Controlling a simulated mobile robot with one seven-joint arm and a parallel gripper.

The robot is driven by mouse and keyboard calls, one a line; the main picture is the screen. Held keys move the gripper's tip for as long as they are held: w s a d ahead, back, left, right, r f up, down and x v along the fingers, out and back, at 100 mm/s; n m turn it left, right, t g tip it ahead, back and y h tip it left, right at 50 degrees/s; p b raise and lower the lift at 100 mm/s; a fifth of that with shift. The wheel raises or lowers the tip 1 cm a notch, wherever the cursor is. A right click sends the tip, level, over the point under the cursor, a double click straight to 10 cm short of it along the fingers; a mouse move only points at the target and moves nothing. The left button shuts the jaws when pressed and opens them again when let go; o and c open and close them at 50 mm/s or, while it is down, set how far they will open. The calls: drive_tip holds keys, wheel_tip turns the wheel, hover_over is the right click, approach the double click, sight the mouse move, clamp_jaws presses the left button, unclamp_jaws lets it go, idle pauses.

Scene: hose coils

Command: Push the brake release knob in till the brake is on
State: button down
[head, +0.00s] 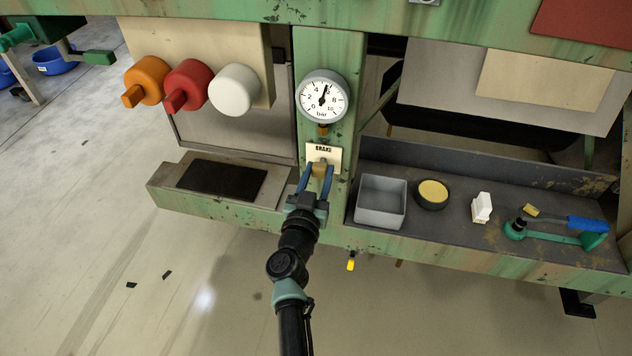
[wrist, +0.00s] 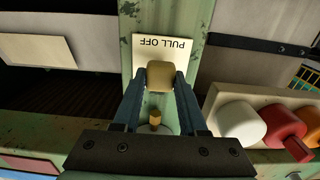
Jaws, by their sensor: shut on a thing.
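The brake release knob (head: 319,169) is a tan block on the green post, just below a cream plate (head: 323,153) marked BRAKE. In the wrist view the knob (wrist: 160,76) sits between the blue fingers, and the plate (wrist: 146,46) behind it reads PULL OFF, upside down. My gripper (head: 318,172) comes from below and is shut on the knob, one finger on each side. How far the knob stands out from the plate is hard to tell.
A pressure gauge (head: 322,97) is above the plate. Orange (head: 145,80), red (head: 188,85) and white (head: 234,90) round fittings stick out at left. A shelf at right holds a grey bin (head: 381,203), a round tin (head: 432,194) and a blue-handled tool (head: 586,224).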

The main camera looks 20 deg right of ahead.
drive_tip(key=shift+w+r, duration=0.1)
drive_tip(key=shift+r, duration=0.05)
drive_tip(key=c, duration=0.8)
unclamp_jaws()
drive_tip(key=shift+d, duration=0.1)
drive_tip(key=o, duration=0.4)
drive_tip(key=shift+w, duration=0.1)
drive_tip(key=shift+c, duration=0.2)
drive_tip(key=p+v, duration=0.7)
drive_tip(key=v, duration=0.6)
